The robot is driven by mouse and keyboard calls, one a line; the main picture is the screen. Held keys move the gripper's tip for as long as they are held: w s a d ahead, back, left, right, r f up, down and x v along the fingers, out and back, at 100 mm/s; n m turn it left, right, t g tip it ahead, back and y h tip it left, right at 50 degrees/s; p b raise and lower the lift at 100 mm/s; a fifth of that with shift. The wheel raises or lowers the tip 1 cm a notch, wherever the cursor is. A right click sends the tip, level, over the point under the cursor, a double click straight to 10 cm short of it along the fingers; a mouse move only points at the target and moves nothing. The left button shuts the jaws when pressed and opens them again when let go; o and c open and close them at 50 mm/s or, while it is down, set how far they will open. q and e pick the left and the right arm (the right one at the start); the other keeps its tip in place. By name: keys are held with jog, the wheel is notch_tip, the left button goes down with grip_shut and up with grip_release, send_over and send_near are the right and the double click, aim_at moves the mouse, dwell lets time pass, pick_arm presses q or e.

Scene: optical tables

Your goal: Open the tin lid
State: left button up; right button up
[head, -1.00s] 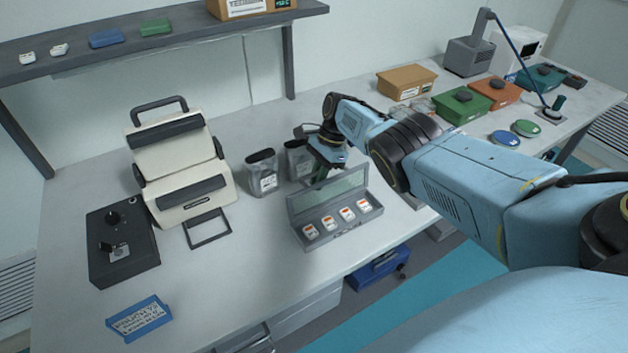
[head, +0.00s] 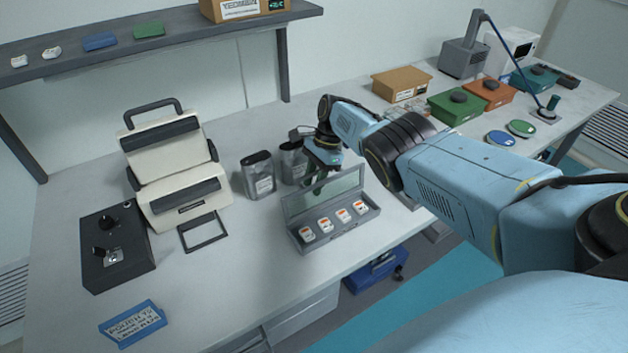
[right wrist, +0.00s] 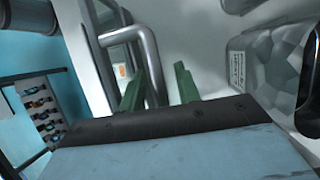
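The tin (head: 334,240) is a shallow grey case near the front edge of the table in the head view. Its lid (head: 348,184), a grey frame with a see-through pane, stands raised at the back edge. A row of several white pieces with orange marks lies inside. My right gripper (head: 318,183) is just behind the lid, partly seen past its pane. In the right wrist view the two green fingers of my right gripper (right wrist: 160,88) are apart, with a bent metal bar (right wrist: 148,58) near the left finger. I cannot tell whether they touch. My left gripper is not in view.
Two grey pouches stand left of the gripper, the nearer pouch (head: 258,176) beside the tin. A cream machine (head: 165,160), a black box (head: 117,245) and a blue label tray (head: 133,323) are further left.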

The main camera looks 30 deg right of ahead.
jog(key=shift+r, duration=0.1)
jog(key=p+v, duration=0.1)
jog(key=v, duration=1.2)
jog(key=shift+p, duration=0.3)
